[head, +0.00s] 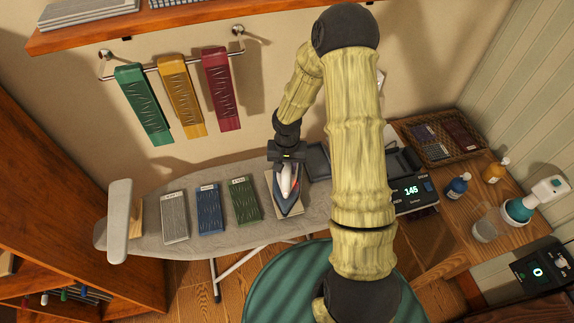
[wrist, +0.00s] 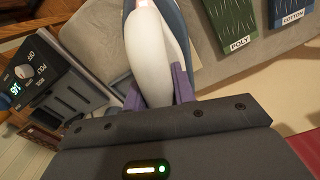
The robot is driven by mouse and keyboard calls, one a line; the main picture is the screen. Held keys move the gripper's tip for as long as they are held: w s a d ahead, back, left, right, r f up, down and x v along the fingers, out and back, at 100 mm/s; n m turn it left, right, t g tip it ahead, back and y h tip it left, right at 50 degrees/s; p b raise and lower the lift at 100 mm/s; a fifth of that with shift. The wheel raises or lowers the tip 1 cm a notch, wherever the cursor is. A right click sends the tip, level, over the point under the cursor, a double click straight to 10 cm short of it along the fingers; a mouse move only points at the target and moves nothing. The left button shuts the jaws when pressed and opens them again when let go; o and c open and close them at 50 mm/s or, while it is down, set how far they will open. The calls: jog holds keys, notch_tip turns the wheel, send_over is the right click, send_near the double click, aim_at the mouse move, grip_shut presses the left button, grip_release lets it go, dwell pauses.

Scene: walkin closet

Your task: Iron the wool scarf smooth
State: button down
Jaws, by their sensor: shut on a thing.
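My gripper (head: 288,157) is shut on the handle of a white and dark blue iron (head: 288,190) over the right part of the ironing board. In the wrist view, its purple fingers (wrist: 158,92) hold the white handle (wrist: 150,50). The iron is over a beige piece (head: 272,203); I cannot tell whether it touches. Left of it lie three creased, labelled cloths: green (head: 244,201), blue (head: 209,210) and grey (head: 174,217). In the wrist view, the green cloth (wrist: 230,20) reads POLY and the blue one (wrist: 290,12) COTTON. The grey label is unreadable, so I cannot tell which is wool.
The ironing board (head: 147,232) has a small sleeve board (head: 120,220) at its left end. A dial unit (head: 412,193) reads 145. Green, yellow and red scarves hang on a wall rail (head: 148,68). Bottles (head: 458,186) and a basket (head: 462,155) crowd the right table.

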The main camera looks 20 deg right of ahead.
jog(key=shift+w+f+b, duration=0.1)
jog(key=shift+f+b, duration=1.4)
jog(key=shift+f, duration=0.9)
jog(key=shift+f+b, duration=0.5)
jog(key=shift+f, duration=0.05)
dwell(1.0)
jog(key=shift+r, duration=0.15)
jog(key=shift+r+p, duration=2.4)
jog(key=shift+r, duration=0.6)
jog(key=shift+f, duration=0.1)
jog(key=f+n+b, duration=0.1)
jog(key=b, duration=0.1)
jog(key=w+f+n+b, duration=0.1)
jog(key=b, duration=0.2)
jog(key=shift+w+f, duration=0.25)
jog(key=shift+f, duration=0.05)
jog(key=w+f+n+b, duration=0.1)
jog(key=b, duration=0.1)
jog(key=shift+d+b, duration=0.1)
jog(key=shift+b, duration=0.3)
jog(key=shift+n, duration=0.4)
